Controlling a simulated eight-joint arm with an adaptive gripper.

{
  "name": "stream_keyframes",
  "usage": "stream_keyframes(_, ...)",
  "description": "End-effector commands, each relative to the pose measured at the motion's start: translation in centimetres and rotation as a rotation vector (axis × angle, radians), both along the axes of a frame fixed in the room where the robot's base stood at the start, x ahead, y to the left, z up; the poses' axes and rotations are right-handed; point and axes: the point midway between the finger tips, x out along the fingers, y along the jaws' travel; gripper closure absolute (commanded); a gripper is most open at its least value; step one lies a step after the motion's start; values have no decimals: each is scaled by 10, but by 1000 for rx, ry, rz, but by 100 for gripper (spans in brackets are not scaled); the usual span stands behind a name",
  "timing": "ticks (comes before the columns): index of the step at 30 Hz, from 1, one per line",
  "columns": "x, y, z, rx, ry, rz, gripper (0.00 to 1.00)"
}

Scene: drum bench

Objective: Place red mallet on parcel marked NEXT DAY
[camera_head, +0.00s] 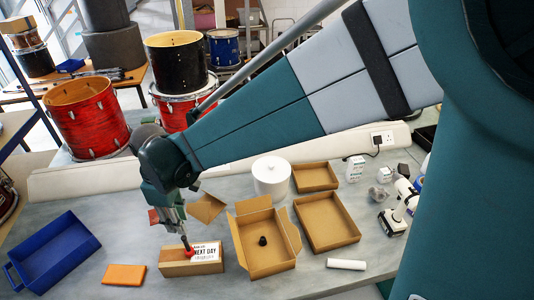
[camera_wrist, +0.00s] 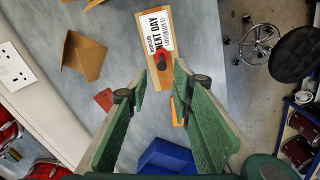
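The parcel (camera_head: 207,269) is a brown box with a white label reading NEXT DAY, lying on the grey bench. It also shows in the wrist view (camera_wrist: 148,82). The red mallet (camera_head: 188,253) is at the left part of the parcel's top, beside or over the label's edge. In the wrist view the mallet (camera_wrist: 162,60) shows as a red shape with a dark end towards the camera, apparently upright on the parcel. My gripper (camera_wrist: 160,78) is open, its green fingers spread with the mallet beyond the tips. In the head view my gripper (camera_head: 184,236) is just above the mallet.
An open carton (camera_head: 246,262) with a small black object stands right of the parcel. A blue crate (camera_head: 62,268) and an orange box (camera_head: 124,274) lie left. A white cylinder (camera_head: 271,176) and cardboard trays (camera_head: 352,238) stand behind and right.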

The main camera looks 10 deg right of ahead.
Motion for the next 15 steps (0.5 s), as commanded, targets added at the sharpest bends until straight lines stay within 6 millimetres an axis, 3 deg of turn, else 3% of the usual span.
stream_keyframes(7, 2, -34, 20, 25, -36, -91, 76)
stream_keyframes(15, 2, -90, 49, 73, -101, -252, 76)
